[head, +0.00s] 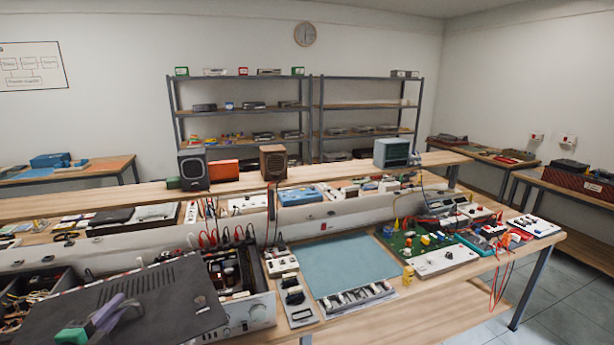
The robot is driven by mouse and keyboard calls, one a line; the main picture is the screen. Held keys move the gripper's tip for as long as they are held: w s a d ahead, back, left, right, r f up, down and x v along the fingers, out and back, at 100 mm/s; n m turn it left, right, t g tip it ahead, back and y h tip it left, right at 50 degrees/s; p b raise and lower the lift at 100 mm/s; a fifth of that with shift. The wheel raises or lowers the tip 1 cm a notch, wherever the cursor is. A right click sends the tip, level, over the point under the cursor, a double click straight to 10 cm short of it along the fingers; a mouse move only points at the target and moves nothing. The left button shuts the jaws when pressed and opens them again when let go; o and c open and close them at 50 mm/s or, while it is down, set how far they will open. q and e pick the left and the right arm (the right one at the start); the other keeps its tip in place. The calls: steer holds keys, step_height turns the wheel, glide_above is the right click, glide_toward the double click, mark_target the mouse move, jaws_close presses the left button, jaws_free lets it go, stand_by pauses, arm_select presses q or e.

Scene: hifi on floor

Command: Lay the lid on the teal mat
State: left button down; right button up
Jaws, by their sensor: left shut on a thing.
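The lid (165,295) is a dark grey flat panel with rows of vent slots, at the bottom left of the head view. My left gripper (108,314), with purple and green parts showing, is shut on the lid at its near left part. The lid covers much of the open hifi (245,316), whose silver front and inner parts show at its right. I cannot tell whether lid and hifi touch. The teal mat (345,262) lies flat and bare on the bench, right of the hifi. My right gripper is not in view.
A strip of small modules (290,290) stands between hifi and mat. A tray of dark parts (355,298) lies along the mat's near edge. A green circuit board (415,240) sits right of the mat. A grey raised ledge (335,222) runs behind.

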mark_target(122, 328)
arm_select(q)
steer(key=shift+n+y, duration=0.5)
steer(key=shift+y, duration=0.2)
steer(key=f, duration=0.1)
steer(key=s+d+f, duration=0.1)
steer(key=f, duration=0.2)
steer(key=shift+s+d+f, duration=0.1)
steer(key=shift+s+d, duration=0.25)
steer(key=s+d+f+m+h, duration=0.1)
steer(key=s+d+f, duration=0.25)
steer(key=d, duration=0.35)
steer(key=s+d+f+h, duration=0.1)
steer(key=s+d+f, duration=0.1)
steer(key=s+d, duration=0.35)
steer(key=s+d+f+m+h, duration=0.1)
steer(key=s+d+f, duration=0.15)
steer(key=d, duration=0.65)
step_height(122, 328, down, 12)
steer(key=b, duration=1.1)
steer(key=shift+w+a+r, duration=0.15)
steer(key=shift+w+r, duration=0.1)
steer(key=shift+w, duration=0.1)
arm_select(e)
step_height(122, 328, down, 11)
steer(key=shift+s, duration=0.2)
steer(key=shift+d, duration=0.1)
